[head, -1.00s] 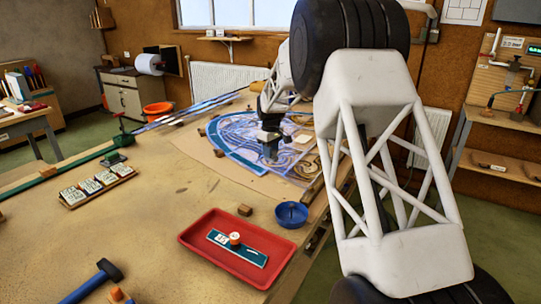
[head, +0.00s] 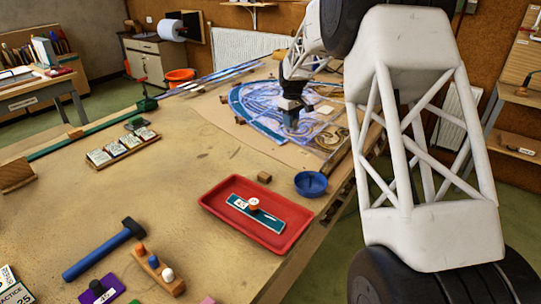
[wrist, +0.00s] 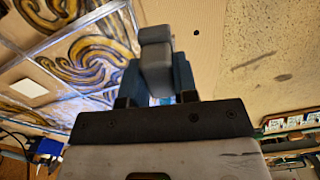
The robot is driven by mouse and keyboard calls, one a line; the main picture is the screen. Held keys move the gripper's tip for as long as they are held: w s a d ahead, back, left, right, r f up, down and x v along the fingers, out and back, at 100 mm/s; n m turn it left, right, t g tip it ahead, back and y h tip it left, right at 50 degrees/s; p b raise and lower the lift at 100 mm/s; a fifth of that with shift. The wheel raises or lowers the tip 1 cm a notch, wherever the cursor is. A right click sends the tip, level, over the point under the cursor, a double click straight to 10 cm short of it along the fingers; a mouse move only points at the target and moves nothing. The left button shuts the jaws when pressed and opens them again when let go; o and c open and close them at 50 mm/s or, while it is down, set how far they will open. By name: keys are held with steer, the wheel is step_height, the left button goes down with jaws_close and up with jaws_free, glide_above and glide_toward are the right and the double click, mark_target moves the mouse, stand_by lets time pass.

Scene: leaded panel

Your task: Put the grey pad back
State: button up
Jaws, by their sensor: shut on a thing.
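My gripper (head: 290,112) is over the blue leaded panel (head: 262,101) at the far right of the bench. In the wrist view its blue-grey fingers (wrist: 158,82) are shut on a grey, block-like thing, which looks like the grey pad (wrist: 155,52). The pad stands out past the fingertips. In the head view the pad cannot be made out, and I cannot tell whether it touches the panel. Swirled yellow and dark glass of the panel also shows in the wrist view (wrist: 92,55).
A red tray (head: 219,204) holds a teal strip with an orange-and-white knob. A blue bowl (head: 311,184), a small wooden block (head: 264,177), a blue hammer (head: 100,252), a peg rack (head: 160,272) and a purple pad (head: 101,291) lie around.

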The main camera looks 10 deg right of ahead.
steer(key=s+a+f, duration=0.1)
steer(key=s+a, duration=0.3)
steer(key=s, duration=0.3)
steer(key=s+a+f+n, duration=0.1)
steer(key=s+a, duration=0.3)
steer(key=s, duration=0.3)
steer(key=s+a+f+n, duration=0.1)
steer(key=s+a+f, duration=0.1)
steer(key=s+a, duration=0.2)
steer(key=shift+s+a, duration=0.1)
steer(key=shift+s, duration=1.55)
steer(key=shift+w, duration=0.1)
steer(key=w, duration=0.5)
steer(key=w+a+f, duration=0.1)
steer(key=w, duration=1)
steer(key=shift+a+f, duration=0.2)
steer(key=shift+s+f, duration=0.1)
steer(key=shift+f, duration=1.7)
steer(key=shift+f, duration=0.15)
